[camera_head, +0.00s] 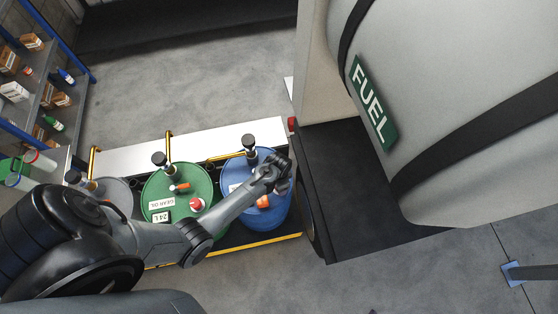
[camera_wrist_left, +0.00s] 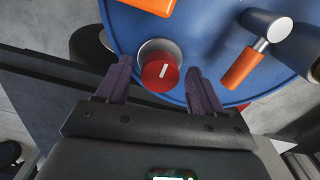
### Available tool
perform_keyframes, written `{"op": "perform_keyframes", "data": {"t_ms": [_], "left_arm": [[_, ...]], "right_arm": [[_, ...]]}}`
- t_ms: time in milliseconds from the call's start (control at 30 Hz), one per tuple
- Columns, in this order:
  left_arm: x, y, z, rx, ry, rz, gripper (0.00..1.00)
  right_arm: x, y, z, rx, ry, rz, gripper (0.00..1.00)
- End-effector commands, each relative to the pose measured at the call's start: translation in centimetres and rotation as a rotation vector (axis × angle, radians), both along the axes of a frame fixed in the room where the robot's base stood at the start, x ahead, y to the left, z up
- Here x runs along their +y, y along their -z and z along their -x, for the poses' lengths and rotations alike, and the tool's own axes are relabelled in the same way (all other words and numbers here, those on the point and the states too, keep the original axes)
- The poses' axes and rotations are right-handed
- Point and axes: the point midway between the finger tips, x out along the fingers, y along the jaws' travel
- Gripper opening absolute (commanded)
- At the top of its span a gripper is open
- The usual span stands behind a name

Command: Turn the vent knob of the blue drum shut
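The blue drum (camera_head: 268,222) stands at the right end of the row of drums, partly covered by my left arm. In the left wrist view its blue lid (camera_wrist_left: 212,28) fills the top. A red vent knob (camera_wrist_left: 158,76) with a short white line stands near the lid's edge; the line runs nearly up the picture, tilted slightly right. My left gripper (camera_head: 274,174) is over the lid. In the wrist view its two purple fingers are spread, one on each side of the knob, with a visible gap on both sides. The knob is hidden in the head view. My right gripper is not in view.
An orange-handled valve (camera_wrist_left: 242,68) sits close right of the knob, and an orange piece (camera_wrist_left: 152,5) lies beyond it. A green drum (camera_head: 165,187) stands to the left. The fuel tank (camera_head: 470,90) and its dark base (camera_head: 350,190) are close on the right.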

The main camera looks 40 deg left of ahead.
Motion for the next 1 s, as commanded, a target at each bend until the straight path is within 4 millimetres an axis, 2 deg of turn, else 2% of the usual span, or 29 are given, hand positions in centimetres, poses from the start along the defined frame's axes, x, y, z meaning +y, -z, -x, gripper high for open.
{"op": "perform_keyframes", "data": {"t_ms": [33, 333, 667, 1000], "left_arm": [[0.0, 0.0, 0.0, 0.0, 0.0, 0.0, 0.59], [0.0, 0.0, 0.0, 0.0, 0.0, 0.0, 0.14], [0.1, -0.2, 0.0, 0.0, 0.048, -0.001, 0.14], [0.2, -0.4, 0.0, 0.002, 0.275, -0.003, 0.14]], "right_arm": [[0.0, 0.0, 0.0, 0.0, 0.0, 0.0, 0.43], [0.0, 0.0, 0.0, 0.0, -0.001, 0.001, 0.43], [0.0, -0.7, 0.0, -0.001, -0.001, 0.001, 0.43], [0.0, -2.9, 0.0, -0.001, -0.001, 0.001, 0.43]]}}
